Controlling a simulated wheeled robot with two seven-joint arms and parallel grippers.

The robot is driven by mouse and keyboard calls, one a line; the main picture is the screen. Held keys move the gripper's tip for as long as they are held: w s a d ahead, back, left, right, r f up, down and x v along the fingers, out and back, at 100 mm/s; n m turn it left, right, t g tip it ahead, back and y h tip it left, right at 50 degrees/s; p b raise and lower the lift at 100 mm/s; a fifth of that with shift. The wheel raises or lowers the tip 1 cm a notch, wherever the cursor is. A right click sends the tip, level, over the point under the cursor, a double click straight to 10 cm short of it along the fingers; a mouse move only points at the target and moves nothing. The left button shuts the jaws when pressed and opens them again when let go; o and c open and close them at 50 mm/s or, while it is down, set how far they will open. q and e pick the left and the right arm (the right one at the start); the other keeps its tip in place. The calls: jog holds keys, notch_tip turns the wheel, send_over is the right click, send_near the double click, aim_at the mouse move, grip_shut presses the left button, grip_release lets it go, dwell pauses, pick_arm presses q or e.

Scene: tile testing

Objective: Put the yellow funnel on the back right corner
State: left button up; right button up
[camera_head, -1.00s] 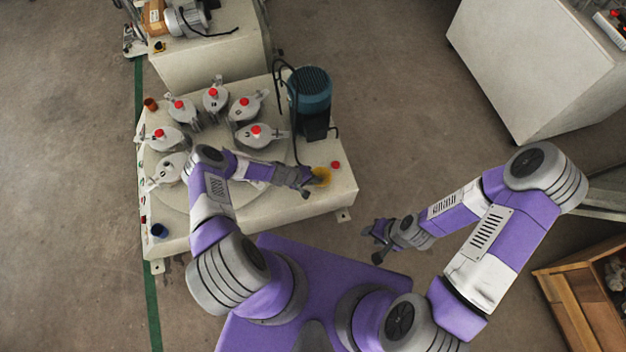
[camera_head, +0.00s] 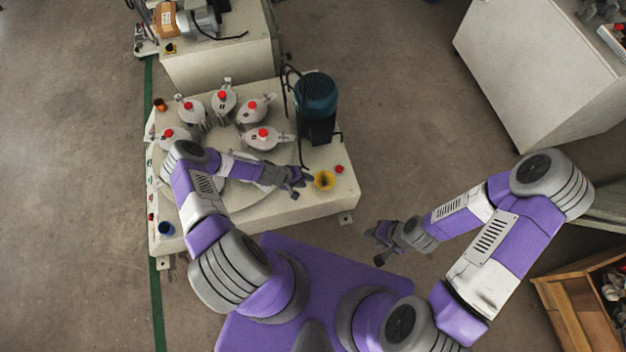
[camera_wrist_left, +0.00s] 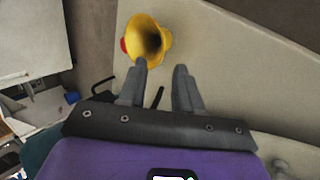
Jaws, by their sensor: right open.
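The yellow funnel (camera_head: 324,180) stands mouth up on the right end of the pale machine table (camera_head: 318,205), by a red button. In the left wrist view the funnel (camera_wrist_left: 147,38) is just beyond the fingertips, nearer the left finger. My left gripper (camera_head: 301,180) is just left of the funnel in the head view. Its fingers (camera_wrist_left: 161,65) are apart with nothing between them; whether the left fingertip touches the funnel's rim I cannot tell. My right gripper (camera_head: 374,246) is open and empty, off the table above the floor.
A blue-green motor (camera_head: 316,100) stands behind the funnel with a dark hose beside it. Several grey clamps with red knobs ring the round turntable. A blue cup (camera_head: 166,229) and an orange cup (camera_head: 160,104) are at the table's left side.

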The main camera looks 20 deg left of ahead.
pick_arm(q)
jog(key=s+d+r+m+g+y, duration=0.1)
jog(key=s+d+r+m+g, duration=0.1)
jog(key=s+d+r, duration=0.3)
jog(key=s+d+r+m+g+y, duration=0.1)
jog(key=s+d+r, duration=0.4)
jog(key=s+r, duration=0.6)
jog(key=shift+s+r+m+g+p, duration=0.35)
jog(key=shift+r+m+g+p, duration=0.15)
jog(key=shift+r+m, duration=0.6)
jog(key=shift+f, duration=0.15)
notch_tip(320, 180, up, 5)
jog(key=p, duration=0.4)
jog(key=shift+f+p, duration=0.1)
jog(key=shift+p, duration=0.25)
